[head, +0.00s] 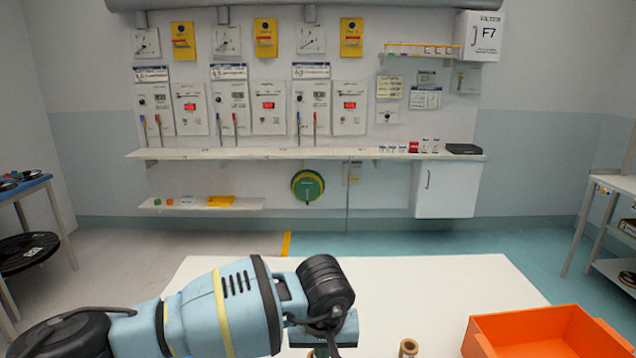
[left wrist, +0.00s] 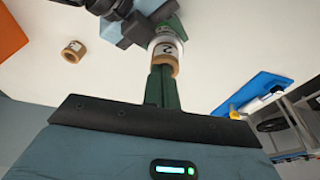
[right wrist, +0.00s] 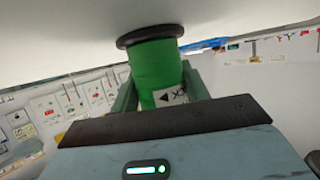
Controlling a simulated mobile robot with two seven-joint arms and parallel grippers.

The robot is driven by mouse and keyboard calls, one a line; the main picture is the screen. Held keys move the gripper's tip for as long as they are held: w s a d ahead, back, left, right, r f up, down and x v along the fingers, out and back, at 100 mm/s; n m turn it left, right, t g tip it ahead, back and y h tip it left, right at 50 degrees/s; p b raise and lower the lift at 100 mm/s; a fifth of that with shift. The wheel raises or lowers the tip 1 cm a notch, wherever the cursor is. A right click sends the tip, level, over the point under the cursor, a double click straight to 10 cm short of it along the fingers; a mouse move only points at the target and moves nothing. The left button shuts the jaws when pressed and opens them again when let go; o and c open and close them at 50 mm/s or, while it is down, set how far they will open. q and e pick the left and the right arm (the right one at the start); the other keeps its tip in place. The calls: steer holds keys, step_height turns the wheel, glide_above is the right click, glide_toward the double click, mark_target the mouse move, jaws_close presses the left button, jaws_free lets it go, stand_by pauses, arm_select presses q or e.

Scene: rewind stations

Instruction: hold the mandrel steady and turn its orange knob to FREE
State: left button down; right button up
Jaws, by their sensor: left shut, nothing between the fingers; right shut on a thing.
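My right gripper (right wrist: 158,85) is shut on a green spool (right wrist: 155,66) with a black flange and a white label, in the right wrist view. It is not seen in the head view. My left gripper (left wrist: 162,84) is shut and empty. Its fingertips are close to a brown core with a white numbered label (left wrist: 167,46) over the white table; I cannot tell if they touch. In the head view my left arm covers most of that area. I cannot make out the mandrel for certain, and no orange knob or FREE mark shows.
Another brown core (head: 408,348) stands on the white table (head: 440,290). An orange bin (head: 545,328) is at its right front. Dark and blue-grey parts (left wrist: 130,20) crowd the far end of the left wrist view. A wall shelf (head: 300,153) with panels is beyond; the table's back is clear.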

arm_select(q)
steer(key=shift+w+a, duration=0.15)
steer(key=shift+w, duration=0.05)
stand_by(0.4)
steer(key=shift+a, duration=0.8)
steer(key=shift+s, duration=0.1)
stand_by(0.4)
steer(key=shift+s+a, duration=0.15)
steer(key=shift+s, duration=0.2)
steer(key=w+v, duration=0.1)
steer(key=v, duration=0.4)
steer(key=shift+w+r, duration=0.15)
steer(key=shift+r, duration=0.4)
